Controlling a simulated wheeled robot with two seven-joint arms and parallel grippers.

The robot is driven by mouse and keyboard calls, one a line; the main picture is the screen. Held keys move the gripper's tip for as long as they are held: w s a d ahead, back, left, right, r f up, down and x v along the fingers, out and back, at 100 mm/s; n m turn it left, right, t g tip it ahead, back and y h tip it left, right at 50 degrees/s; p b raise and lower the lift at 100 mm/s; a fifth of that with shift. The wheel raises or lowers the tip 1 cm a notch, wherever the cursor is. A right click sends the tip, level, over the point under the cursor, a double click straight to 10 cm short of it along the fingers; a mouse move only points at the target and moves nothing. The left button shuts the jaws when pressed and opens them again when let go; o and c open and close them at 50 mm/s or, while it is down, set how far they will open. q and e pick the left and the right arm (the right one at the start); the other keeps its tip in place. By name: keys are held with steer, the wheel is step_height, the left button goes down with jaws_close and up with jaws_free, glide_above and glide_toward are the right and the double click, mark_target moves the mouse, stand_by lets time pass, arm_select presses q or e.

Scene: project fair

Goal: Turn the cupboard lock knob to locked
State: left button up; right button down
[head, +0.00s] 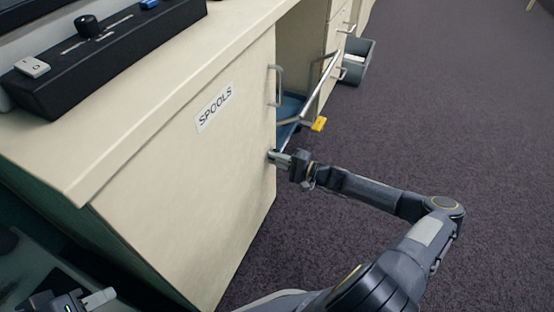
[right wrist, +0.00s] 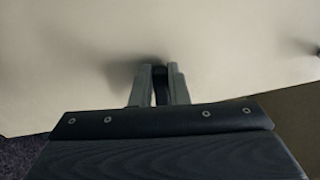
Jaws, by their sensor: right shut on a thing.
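The cupboard door (head: 185,185) is cream, carries a "SPOOLS" label and has a metal bar handle (head: 275,86) near its right edge. My right gripper (head: 275,156) is at the door's right edge, below the handle. In the right wrist view its two grey fingers (right wrist: 159,72) point at the pale door face and are shut on a small dark piece (right wrist: 160,88), which looks like the lock knob. The fingers hide most of the knob, so its turn position cannot be told. My left gripper (head: 85,299) is at the bottom left, partly cut off, away from the door.
A grey bin (head: 357,62) stands on the dark carpet further back. A black control box (head: 100,50) lies on the counter. The carpet at right is clear.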

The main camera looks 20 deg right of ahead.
steer(key=shift+f+n+b, duration=0.2)
steer(key=shift+n+b, duration=0.1)
steer(key=shift+n, duration=0.7)
steer(key=c, duration=1.4)
jaws_free()
steer(key=p+v, duration=0.2)
steer(key=v, duration=0.5)
steer(key=shift+s+d, duration=0.25)
steer(key=shift+s, duration=0.05)
